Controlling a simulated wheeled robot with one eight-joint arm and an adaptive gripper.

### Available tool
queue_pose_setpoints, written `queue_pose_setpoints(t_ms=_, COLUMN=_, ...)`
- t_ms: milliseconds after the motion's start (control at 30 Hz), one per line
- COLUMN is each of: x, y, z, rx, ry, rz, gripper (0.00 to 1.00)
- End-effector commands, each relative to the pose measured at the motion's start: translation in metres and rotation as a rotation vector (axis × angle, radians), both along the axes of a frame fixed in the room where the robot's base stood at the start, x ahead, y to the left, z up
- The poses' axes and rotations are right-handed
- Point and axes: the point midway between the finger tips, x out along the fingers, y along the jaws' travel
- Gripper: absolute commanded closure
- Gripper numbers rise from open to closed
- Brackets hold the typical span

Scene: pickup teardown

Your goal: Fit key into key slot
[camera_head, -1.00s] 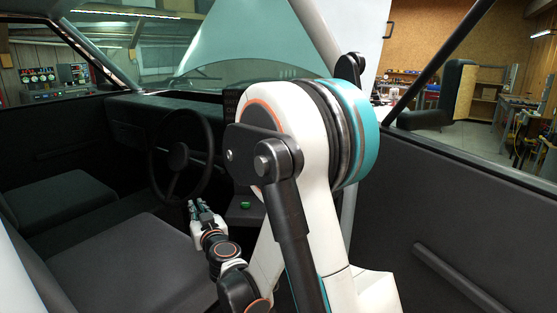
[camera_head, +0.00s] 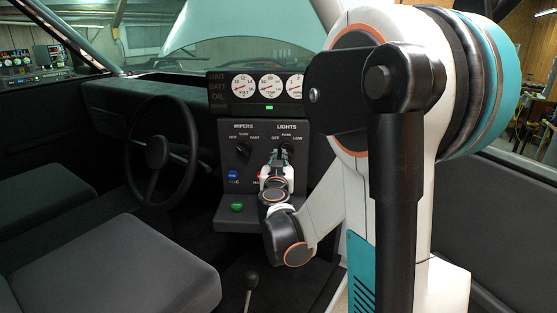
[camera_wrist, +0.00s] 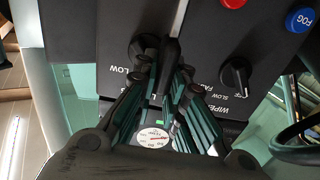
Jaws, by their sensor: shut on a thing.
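My gripper (camera_head: 277,158) is in front of the dark dashboard panel, close to the LIGHTS knob (camera_head: 287,146). In the wrist view its fingers (camera_wrist: 168,78) are closed on a slim black piece with a pale, narrow strip running on beyond it; this looks like the key (camera_wrist: 172,50). The key appears close to the panel, beside the round LIGHTS knob in that view. I cannot tell if it touches the panel. The key is too small or hidden to make out in the head view. I cannot make out the key slot in either view.
The WIPERS knob (camera_head: 243,150), blue FOG button (camera_head: 233,174) and a green part (camera_head: 237,207) on the lower ledge are left of the gripper. Gauges (camera_head: 268,86) are above. The steering wheel (camera_head: 160,155), seats (camera_head: 125,265) and a floor lever (camera_head: 251,280) are nearby.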

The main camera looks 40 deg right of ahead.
Motion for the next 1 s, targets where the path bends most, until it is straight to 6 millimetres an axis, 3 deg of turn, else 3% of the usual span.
queue_pose_setpoints(t_ms=1000, x=0.0, y=0.001, z=-0.062, rx=0.0, ry=0.0, rz=0.002, gripper=1.0)
